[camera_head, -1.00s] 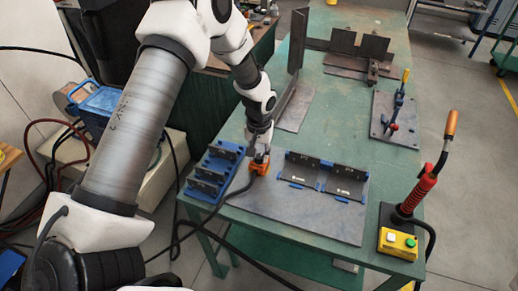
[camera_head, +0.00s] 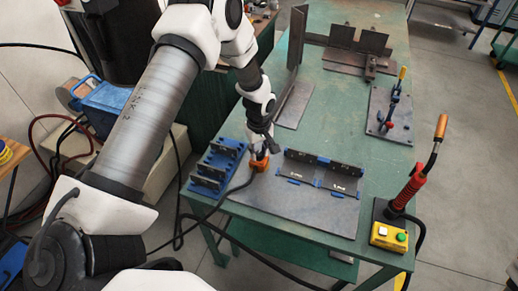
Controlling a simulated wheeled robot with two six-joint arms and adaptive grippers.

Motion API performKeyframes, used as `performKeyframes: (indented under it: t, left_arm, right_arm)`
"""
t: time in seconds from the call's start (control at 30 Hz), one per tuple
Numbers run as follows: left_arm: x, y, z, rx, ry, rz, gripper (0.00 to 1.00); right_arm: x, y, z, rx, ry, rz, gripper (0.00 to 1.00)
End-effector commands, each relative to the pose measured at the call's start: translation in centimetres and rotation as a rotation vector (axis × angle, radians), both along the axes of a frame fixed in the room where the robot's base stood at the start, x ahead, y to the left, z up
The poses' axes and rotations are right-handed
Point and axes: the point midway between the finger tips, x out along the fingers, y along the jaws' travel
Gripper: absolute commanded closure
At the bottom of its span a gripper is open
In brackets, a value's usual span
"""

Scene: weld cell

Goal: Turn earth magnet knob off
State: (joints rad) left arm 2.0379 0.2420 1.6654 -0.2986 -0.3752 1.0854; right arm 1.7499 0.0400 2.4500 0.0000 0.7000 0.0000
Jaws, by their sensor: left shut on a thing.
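The orange earth magnet (camera_head: 260,162) sits at the left edge of the grey steel plate (camera_head: 300,212), with a black cable running from it. Its knob is hidden by my gripper. My left gripper (camera_head: 262,149) reaches down from above and is shut on the top of the earth magnet, where the knob would be. The fingers are small and dark here, so the knob's angle cannot be read. My right gripper is not in view.
A blue rack (camera_head: 214,168) stands close to the left of the magnet. Dark brackets in blue holders (camera_head: 318,172) lie to its right. A welding torch (camera_head: 416,178) stands at the right, behind a yellow button box (camera_head: 389,237). A clamp (camera_head: 390,115) stands farther back.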

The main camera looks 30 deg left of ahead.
Motion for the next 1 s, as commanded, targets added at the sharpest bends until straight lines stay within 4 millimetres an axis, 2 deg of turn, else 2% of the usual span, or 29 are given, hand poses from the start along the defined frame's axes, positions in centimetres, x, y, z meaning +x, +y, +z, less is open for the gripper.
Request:
performKeyframes:
  t: [0.47, 0.5, 0.53, 0.87, 1.0]
  left_arm:
    - [-0.3, 0.0, -0.3, -0.001, 0.008, 0.014, 1.0]
    - [-0.3, 0.0, -0.3, -0.001, 0.008, 0.014, 0.57]
    - [-0.3, 0.0, -0.3, 0.0, 0.007, 0.014, 0.47]
    - [-0.1, 0.0, 0.0, 0.0, 0.002, 0.013, 0.45]
    - [0.1, 0.0, 1.7, -0.001, -0.002, 0.013, 0.45]
  right_arm:
    - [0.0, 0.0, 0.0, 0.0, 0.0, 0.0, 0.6]
    - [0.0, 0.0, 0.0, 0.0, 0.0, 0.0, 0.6]
    - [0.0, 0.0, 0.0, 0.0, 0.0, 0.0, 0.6]
    - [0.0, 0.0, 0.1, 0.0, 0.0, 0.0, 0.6]
    - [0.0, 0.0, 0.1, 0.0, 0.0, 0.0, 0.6]
